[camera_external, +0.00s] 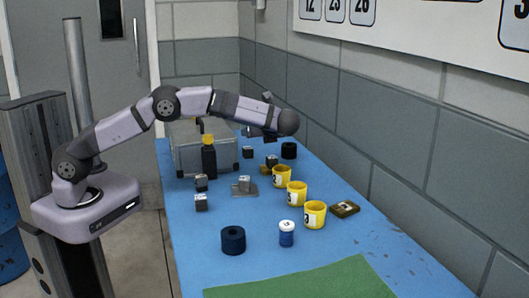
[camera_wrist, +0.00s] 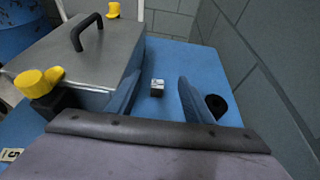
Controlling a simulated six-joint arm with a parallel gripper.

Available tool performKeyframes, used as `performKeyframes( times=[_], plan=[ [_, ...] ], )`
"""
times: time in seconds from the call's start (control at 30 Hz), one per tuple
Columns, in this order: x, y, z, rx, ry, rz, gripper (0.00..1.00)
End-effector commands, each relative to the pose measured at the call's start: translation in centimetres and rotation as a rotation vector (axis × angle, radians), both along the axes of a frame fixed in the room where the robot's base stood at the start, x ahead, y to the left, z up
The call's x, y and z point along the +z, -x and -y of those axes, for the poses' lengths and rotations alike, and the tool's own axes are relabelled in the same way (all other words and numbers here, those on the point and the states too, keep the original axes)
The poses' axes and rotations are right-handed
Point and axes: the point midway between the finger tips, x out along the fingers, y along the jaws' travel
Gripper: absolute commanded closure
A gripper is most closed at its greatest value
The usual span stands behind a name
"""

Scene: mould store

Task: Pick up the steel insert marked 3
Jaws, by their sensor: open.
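Several small steel inserts stand on the blue bench in the external view: one near the case (camera_external: 248,152), one by the yellow cups (camera_external: 271,160), one on a grey plate (camera_external: 244,182) and two at the left (camera_external: 201,181) (camera_external: 201,203). Their marks are too small to read there, so I cannot tell which is the 3. In the wrist view one insert (camera_wrist: 157,87) shows between my fingers, with a dark mark I cannot read. My gripper (camera_external: 264,132) is open and empty, above the far part of the bench; its fingers (camera_wrist: 158,80) frame that insert without touching it.
A grey case (camera_external: 190,157) with a handle (camera_wrist: 88,31) stands at the left. A black ring (camera_external: 289,150) also shows right of my fingers (camera_wrist: 215,104). Yellow cups (camera_external: 297,194), a dark ring (camera_external: 233,240), a white-capped jar (camera_external: 286,234) and a green mat (camera_external: 310,281) lie nearer. A wall borders the right.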

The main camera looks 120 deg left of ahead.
Motion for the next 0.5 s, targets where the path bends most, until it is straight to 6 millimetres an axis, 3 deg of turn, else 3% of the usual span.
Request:
performKeyframes(
  times=[0.03, 0.2, 0.5],
  plan=[
    [-1.5, 0.0, 0.0, 0.0, 0.004, -0.005, 0.53],
    [-4.8, 0.0, 0.0, 0.0, 0.0, 0.0, 0.53],
    [-5.8, 0.4, -0.4, 0.001, -0.001, 0.003, 0.53]
  ],
)
